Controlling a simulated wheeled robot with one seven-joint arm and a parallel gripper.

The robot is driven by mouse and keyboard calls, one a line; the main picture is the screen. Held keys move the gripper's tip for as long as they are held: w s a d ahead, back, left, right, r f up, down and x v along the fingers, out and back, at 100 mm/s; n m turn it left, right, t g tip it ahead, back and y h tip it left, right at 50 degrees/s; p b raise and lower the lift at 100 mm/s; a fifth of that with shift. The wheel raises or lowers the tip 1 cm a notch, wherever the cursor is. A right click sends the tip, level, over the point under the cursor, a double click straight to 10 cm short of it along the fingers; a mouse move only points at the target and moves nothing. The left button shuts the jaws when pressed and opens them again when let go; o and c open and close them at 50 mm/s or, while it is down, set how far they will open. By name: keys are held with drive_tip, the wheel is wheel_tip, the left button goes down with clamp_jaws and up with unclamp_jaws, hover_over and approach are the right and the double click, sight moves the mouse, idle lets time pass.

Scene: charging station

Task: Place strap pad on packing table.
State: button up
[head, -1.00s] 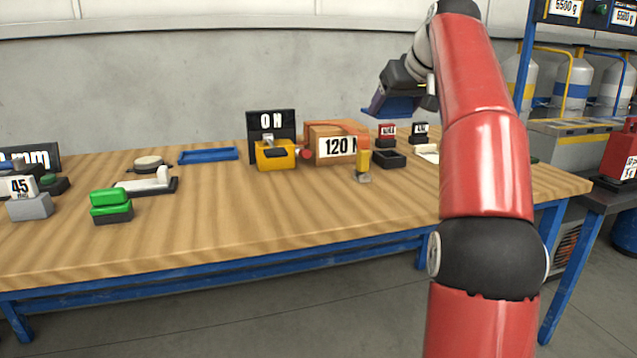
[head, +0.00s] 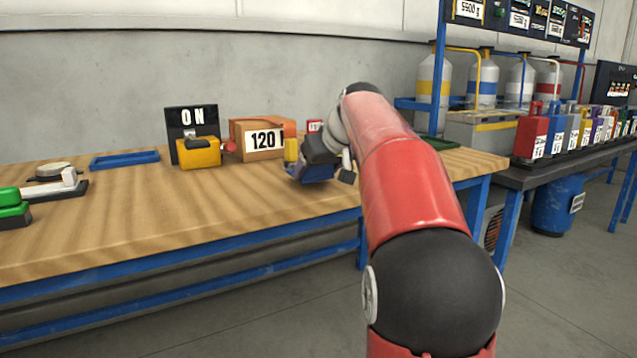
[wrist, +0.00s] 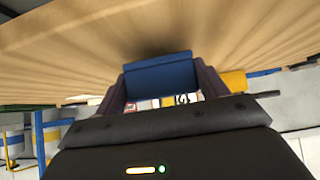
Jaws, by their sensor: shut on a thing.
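My gripper (head: 316,172) is shut on a blue block-like piece, which I take to be the strap pad (wrist: 158,76). In the wrist view the blue piece sits between the two dark fingers, with the wooden tabletop close beyond it. In the head view the gripper hangs low over the right part of the packing table (head: 210,205), in front of the orange-brown box. The gripper hides most of the pad there, and I cannot tell whether the pad touches the wood.
A yellow tool (head: 291,150) stands right beside my gripper, partly hidden. The table's front middle is clear. A dark bench (head: 525,178) with several canisters stands right.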

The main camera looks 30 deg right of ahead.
drive_tip(key=shift+f, duration=0.9)
drive_tip(key=shift+f, duration=0.2)
drive_tip(key=o, duration=1)
drive_tip(key=shift+c, duration=0.2)
drive_tip(key=shift+r, duration=0.15)
drive_tip(key=shift+s+r, duration=0.1)
drive_tip(key=shift+r, duration=0.1)
drive_tip(key=p+v, duration=0.1)
drive_tip(key=v, duration=1)
drive_tip(key=shift+s+r, duration=0.2)
drive_tip(key=shift+s, duration=0.1)
